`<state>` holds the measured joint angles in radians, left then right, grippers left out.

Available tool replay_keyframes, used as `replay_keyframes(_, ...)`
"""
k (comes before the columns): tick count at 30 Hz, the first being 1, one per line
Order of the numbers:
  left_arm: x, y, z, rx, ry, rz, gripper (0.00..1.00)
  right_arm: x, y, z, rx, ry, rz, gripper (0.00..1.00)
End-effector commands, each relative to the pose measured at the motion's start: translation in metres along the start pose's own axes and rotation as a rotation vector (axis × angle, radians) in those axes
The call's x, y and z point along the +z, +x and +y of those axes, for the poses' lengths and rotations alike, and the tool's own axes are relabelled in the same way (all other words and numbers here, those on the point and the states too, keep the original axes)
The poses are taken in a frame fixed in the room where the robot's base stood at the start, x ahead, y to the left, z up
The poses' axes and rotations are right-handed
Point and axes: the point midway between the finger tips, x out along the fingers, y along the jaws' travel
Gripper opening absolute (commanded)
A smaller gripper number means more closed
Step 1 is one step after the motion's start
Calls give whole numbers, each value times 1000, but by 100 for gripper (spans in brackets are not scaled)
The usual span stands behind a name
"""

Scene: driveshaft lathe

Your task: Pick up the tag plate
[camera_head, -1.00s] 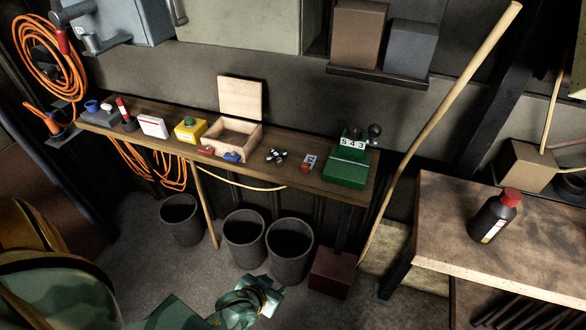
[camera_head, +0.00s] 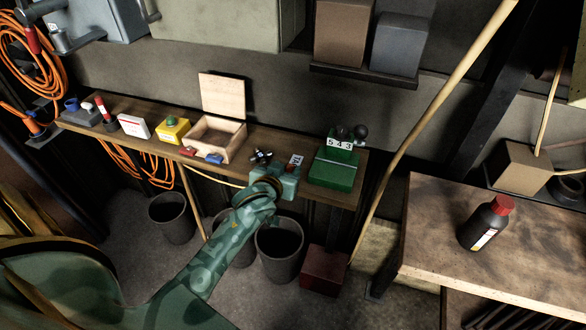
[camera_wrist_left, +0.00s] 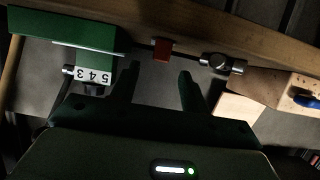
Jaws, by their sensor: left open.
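The tag plate (camera_head: 296,160) is a small pale plate with dark marks, on the narrow wooden shelf in the head view. A small red block (camera_wrist_left: 162,50) shows at the matching place in the left wrist view; I cannot tell whether it is part of the plate. My left gripper (camera_head: 282,177) is at the shelf's front edge, just in front of the plate, and hides its lower part. In the left wrist view its two fingers (camera_wrist_left: 158,80) are spread apart and empty, with the red block beyond the gap between them. My right gripper is out of view.
A green block with a 543 counter (camera_head: 334,172) stands close on the right. Dark bins (camera_head: 279,250) stand below. A dark bottle (camera_head: 486,225) is on the right-hand bench.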

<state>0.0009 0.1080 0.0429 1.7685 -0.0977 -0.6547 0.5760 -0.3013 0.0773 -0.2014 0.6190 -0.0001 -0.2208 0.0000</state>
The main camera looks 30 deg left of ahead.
Motion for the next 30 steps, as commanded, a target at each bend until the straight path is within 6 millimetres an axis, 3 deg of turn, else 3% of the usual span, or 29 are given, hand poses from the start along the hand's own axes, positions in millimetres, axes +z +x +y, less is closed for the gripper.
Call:
replay_keyframes(9, 6, 47, 1, 1, 3, -1, 45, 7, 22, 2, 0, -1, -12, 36)
replay_keyframes(17, 4, 50, 2, 1, 1, 1, 45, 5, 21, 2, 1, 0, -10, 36)
replay_keyframes(22, 4, 50, 2, 1, 1, 0, 4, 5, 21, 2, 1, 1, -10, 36)
replay_keyframes(23, 4, 50, 2, 1, 1, 0, 0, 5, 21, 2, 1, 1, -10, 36)
replay_keyframes(30, 4, 50, 2, 1, 1, 0, 0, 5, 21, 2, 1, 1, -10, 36)
